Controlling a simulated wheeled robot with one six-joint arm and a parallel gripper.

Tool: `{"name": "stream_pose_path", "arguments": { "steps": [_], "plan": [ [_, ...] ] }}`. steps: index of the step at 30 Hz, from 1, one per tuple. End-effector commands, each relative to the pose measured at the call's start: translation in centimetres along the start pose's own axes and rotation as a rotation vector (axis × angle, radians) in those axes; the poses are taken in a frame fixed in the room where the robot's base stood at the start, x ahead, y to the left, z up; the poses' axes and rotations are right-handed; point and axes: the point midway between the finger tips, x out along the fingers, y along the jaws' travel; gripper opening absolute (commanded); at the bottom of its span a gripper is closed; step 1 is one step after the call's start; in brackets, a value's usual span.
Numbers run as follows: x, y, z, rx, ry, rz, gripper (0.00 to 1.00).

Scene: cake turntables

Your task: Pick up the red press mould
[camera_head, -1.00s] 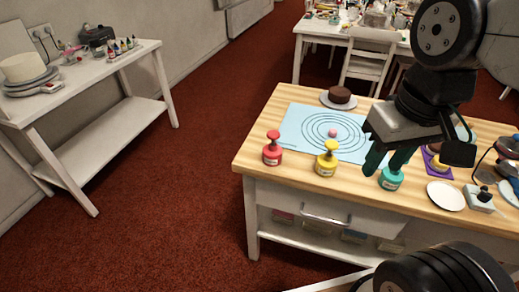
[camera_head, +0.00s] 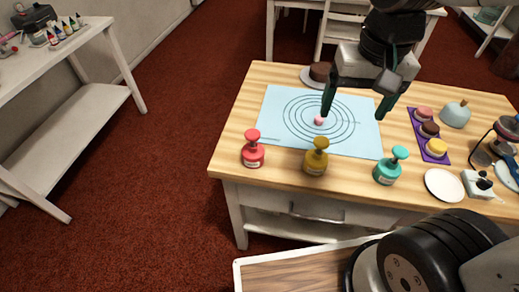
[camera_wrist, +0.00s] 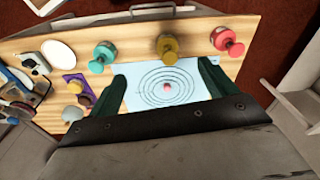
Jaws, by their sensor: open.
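The red press mould (camera_head: 253,149) stands upright near the front left corner of the wooden table. It also shows at the upper right in the wrist view (camera_wrist: 225,39). My gripper (camera_head: 356,112) is open and empty, with its dark green fingers spread wide above the blue mat. The red mould is apart from the fingers, to their left and nearer the front edge. In the wrist view the fingers (camera_wrist: 168,77) frame the mat, and the red mould lies beyond the right finger.
A yellow press mould (camera_head: 316,157) and a teal one (camera_head: 389,167) stand along the front edge, right of the red one. A pink ball (camera_head: 319,121) sits on the blue mat (camera_head: 275,112). A white plate (camera_head: 444,185) and a purple mat with cakes (camera_head: 417,122) lie at right.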

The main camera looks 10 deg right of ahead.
Motion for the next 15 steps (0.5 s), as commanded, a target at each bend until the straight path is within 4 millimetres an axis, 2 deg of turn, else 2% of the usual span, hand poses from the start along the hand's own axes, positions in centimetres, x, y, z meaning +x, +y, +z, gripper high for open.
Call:
{"name": "stream_pose_path", "arguments": {
  "steps": [3,7,12,15],
  "plan": [
    [2.6,-4.0,-3.1,0.096,-0.031,0.007,0.84],
    [6.1,-8.8,-5.6,0.214,-0.049,0.016,0.84],
    [10.8,-14.2,-7.2,0.348,-0.065,0.031,0.84],
    [12.9,-16.5,-7.5,0.405,-0.069,0.037,0.84]
  ]
}}
